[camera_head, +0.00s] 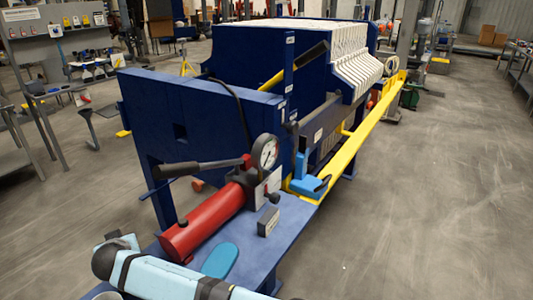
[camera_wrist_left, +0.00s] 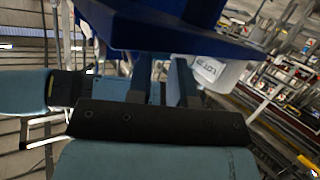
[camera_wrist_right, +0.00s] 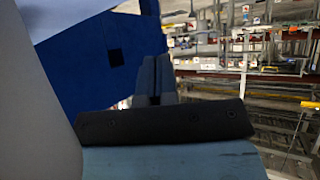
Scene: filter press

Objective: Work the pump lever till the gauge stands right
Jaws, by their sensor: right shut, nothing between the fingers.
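The red pump cylinder (camera_head: 205,225) lies on the blue bench. Its pump lever (camera_head: 195,168) has a dark grip and lies roughly level, pointing left above the cylinder. The gauge (camera_head: 265,152) is a round white dial behind the pump; its needle is too small to read. My left gripper (camera_wrist_left: 161,72) shows in the left wrist view, fingers apart and empty, near a blue ledge and a white labelled bucket (camera_wrist_left: 208,73). My right gripper (camera_wrist_right: 155,80) shows in the right wrist view, shut and empty, beside a blue plate.
The blue end plate (camera_head: 160,115) with a square hole stands behind the pump; it fills the left of the right wrist view (camera_wrist_right: 90,75). A small grey block (camera_head: 269,222) sits on the bench. A yellow rail (camera_head: 350,150) runs along the press. Floor at right is clear.

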